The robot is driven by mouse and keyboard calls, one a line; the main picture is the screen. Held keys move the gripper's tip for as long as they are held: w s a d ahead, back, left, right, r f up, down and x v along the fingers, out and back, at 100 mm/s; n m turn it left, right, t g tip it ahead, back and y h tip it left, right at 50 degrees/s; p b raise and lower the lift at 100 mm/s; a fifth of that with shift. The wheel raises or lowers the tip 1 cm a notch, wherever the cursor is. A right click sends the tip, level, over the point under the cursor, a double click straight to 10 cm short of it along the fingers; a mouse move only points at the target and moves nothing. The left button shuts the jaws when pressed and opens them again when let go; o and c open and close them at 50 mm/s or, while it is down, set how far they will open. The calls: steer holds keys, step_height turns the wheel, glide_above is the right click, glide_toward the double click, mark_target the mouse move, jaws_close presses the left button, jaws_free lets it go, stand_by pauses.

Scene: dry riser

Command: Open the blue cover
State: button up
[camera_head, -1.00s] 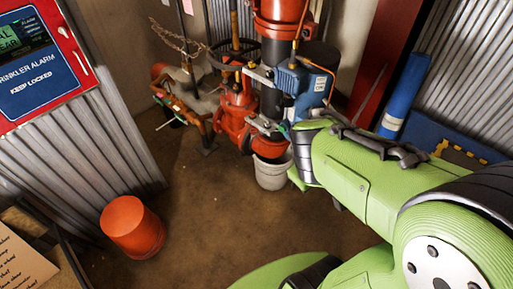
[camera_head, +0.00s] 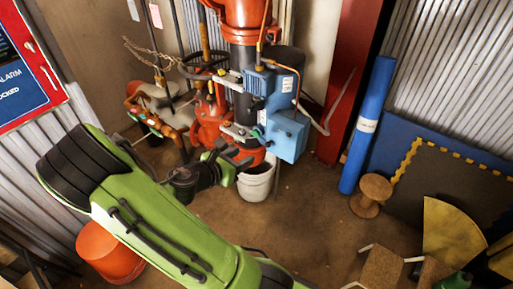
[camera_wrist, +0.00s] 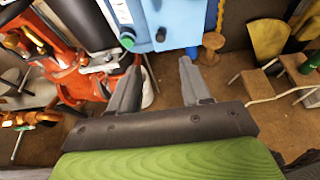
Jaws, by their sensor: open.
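A blue box with a blue cover (camera_head: 287,133) is mounted on the red and black riser pipes (camera_head: 245,105), near the middle of the head view. Its blue face also shows at the top of the wrist view (camera_wrist: 170,18), with a green round knob and a dark knob near its lower edge. My gripper (camera_head: 238,152) is just left of and below the blue box. In the wrist view its two fingers (camera_wrist: 160,72) are spread wide with nothing between them. The box lies beyond the fingertips. I cannot tell how far the cover stands open.
A white bucket (camera_head: 257,182) stands under the pipes. An orange bucket (camera_head: 105,252) is on the floor at left, partly behind my arm. A blue roll (camera_head: 368,125), a wooden spool (camera_head: 371,193) and a blue mat (camera_head: 415,150) are at right. Some brown floor is clear between.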

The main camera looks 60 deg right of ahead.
mark_target(267, 144)
steer(key=b+x, duration=0.2)
steer(key=x, duration=1.1)
steer(key=shift+w+f+b, duration=0.1)
steer(key=shift+b, duration=0.25)
jaws_close()
